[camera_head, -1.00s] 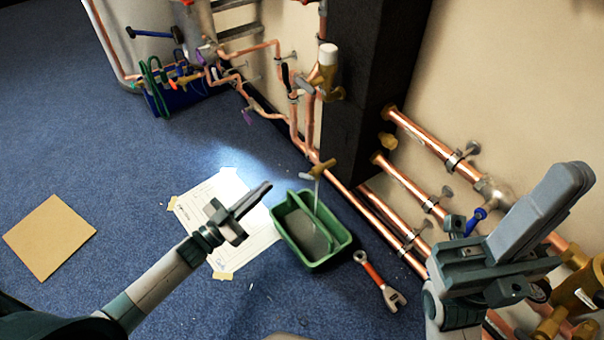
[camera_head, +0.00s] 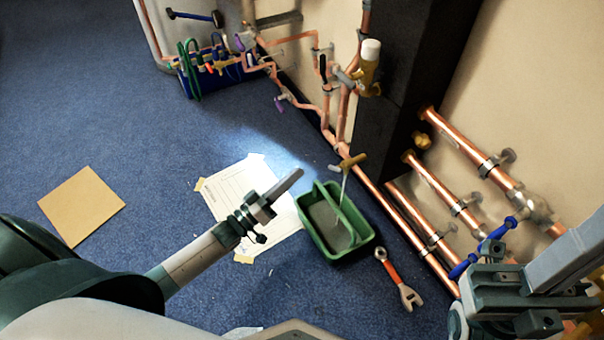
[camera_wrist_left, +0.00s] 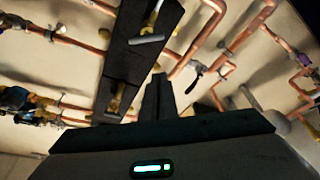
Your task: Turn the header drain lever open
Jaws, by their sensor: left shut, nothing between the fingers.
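A brass drain fitting (camera_head: 352,161) sits on the copper pipework just above the green tub (camera_head: 366,243). A thin pale grey piece hangs from it over the tub; I cannot tell whether that is a lever or a stream. I cannot tell for sure which part is the header drain lever. My left gripper (camera_head: 298,173) is shut and empty, to the left of the fitting, by the tub's back left corner in the picture. Its fingers (camera_wrist_left: 159,82) also show in the left wrist view, closed together. My right gripper (camera_head: 590,245) is at the right edge, partly cut off.
A red-handled wrench (camera_head: 392,272) lies right of the tub. A paper sheet (camera_head: 232,190) is taped to the blue floor. A tan board (camera_head: 82,205) lies at left. A blue lever (camera_head: 484,246) is by the right gripper. A dark column (camera_head: 400,90) stands behind.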

